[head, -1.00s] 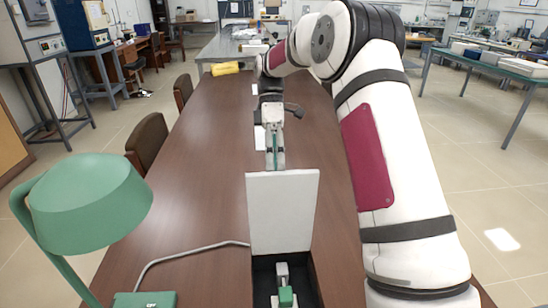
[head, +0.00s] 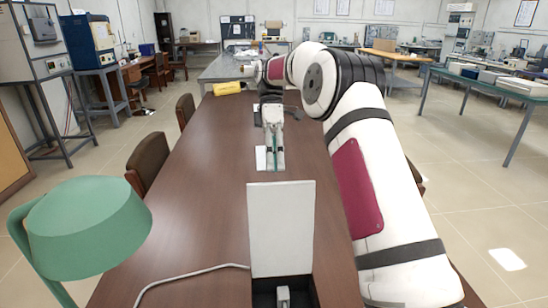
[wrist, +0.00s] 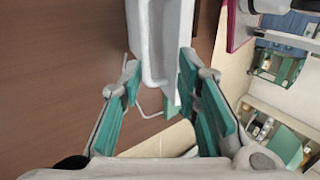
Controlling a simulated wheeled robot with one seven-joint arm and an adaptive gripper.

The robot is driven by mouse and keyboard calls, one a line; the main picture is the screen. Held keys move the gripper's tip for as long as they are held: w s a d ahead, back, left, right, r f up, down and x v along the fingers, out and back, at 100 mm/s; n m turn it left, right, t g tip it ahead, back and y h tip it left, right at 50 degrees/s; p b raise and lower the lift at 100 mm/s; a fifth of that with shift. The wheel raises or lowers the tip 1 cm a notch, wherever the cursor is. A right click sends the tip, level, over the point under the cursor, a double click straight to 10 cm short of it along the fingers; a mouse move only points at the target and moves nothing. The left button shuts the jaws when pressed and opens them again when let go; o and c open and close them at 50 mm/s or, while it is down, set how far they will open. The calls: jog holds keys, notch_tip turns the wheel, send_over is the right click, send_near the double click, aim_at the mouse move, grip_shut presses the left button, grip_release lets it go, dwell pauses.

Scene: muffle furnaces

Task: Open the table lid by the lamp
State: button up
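The white lid (head: 281,228) stands upright above a dark opening (head: 264,292) in the brown table, in the lower middle of the head view. The green lamp (head: 88,225) stands to its left. My gripper (head: 272,160) is beyond the lid, and its tip shows just above the lid's top edge with a narrow gap in the picture. In the wrist view my gripper (wrist: 160,98) has its green-padded fingers wide apart. A white recessed piece (wrist: 160,45) reaches down between them; I cannot tell if it is the lid.
A pale cord (head: 190,274) runs over the table (head: 205,210) from the lamp side to the opening. Chairs (head: 148,163) stand along the left edge. A yellow object (head: 228,88) lies at the far end. The tabletop left of my gripper is clear.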

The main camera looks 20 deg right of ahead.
jog(key=shift+w+r, duration=0.25)
jog(key=shift+r, duration=0.25)
jog(key=c, duration=0.6)
jog(key=m, duration=0.1)
jog(key=m+t+p, duration=0.2)
jog(key=shift+w+a+m+h, duration=0.2)
jog(key=shift+a+m+h, duration=0.05)
jog(key=shift+m+h, duration=0.15)
grip_shut()
jog(key=d+r+m+t+h+p, duration=0.3)
jog(key=m+t+p, duration=0.45)
jog(key=m, duration=0.65)
notch_tip(320, 180, down, 8)
jog(key=p, duration=0.2)
jog(key=shift+s+f+y+p, duration=0.2)
jog(key=shift+s+y+p, duration=0.1)
